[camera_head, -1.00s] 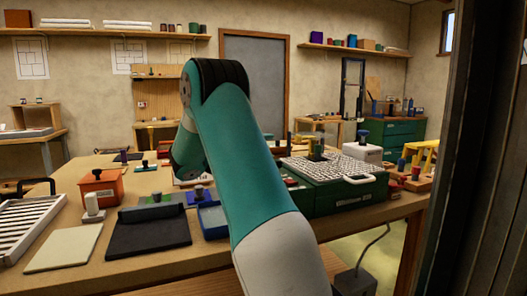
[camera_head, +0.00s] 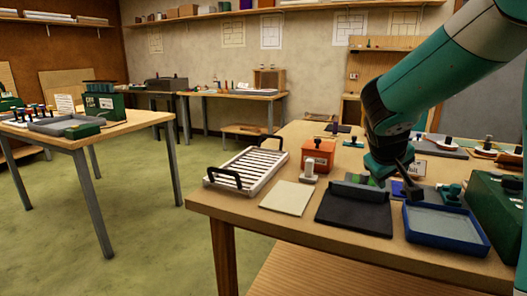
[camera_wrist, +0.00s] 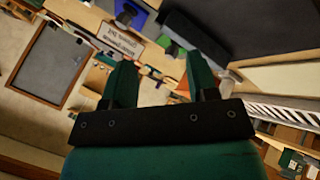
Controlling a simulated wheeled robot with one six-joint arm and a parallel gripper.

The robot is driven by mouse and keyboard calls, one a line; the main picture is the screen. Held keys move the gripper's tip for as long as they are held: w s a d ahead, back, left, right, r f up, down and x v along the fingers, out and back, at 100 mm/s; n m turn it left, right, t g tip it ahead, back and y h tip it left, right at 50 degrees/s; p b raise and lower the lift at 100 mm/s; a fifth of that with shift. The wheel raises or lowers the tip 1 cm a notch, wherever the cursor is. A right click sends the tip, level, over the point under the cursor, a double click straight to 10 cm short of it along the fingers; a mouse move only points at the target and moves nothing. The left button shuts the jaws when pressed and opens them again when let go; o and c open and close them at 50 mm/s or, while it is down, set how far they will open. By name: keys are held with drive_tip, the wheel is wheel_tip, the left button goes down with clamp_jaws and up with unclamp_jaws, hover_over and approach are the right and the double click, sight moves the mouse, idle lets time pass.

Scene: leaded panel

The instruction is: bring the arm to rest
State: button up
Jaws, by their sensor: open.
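My teal arm reaches in from the upper right in the head view. My gripper (camera_head: 402,184) hangs low over the wooden workbench (camera_head: 236,205), behind the black mat (camera_head: 353,212) and blue tray (camera_head: 446,226). How far it is above the bench top is hard to tell. In the wrist view my gripper (camera_wrist: 161,78) shows two teal fingers spread apart with nothing held between them. A white label card (camera_wrist: 120,42) lies beyond the fingers there.
The bench holds a white slatted rack (camera_head: 247,170), an orange box (camera_head: 318,154), a cream sheet (camera_head: 287,198) and a green case (camera_head: 497,208). A second table (camera_head: 150,118) stands at left. Green floor between them is clear.

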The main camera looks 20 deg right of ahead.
drive_tip(key=s+a+r+n+y+p, duration=0.15)
drive_tip(key=a+y, duration=0.35)
drive_tip(key=a, duration=1)
drive_tip(key=s+a+r+n+g+y+p, duration=0.3)
drive_tip(key=s+a+n+y, duration=0.3)
drive_tip(key=s+a, duration=1.2)
drive_tip(key=shift+a+r+n+g, duration=0.3)
drive_tip(key=shift+a+r+n, duration=0.05)
drive_tip(key=shift+a, duration=0.05)
drive_tip(key=shift+s, duration=0.1)
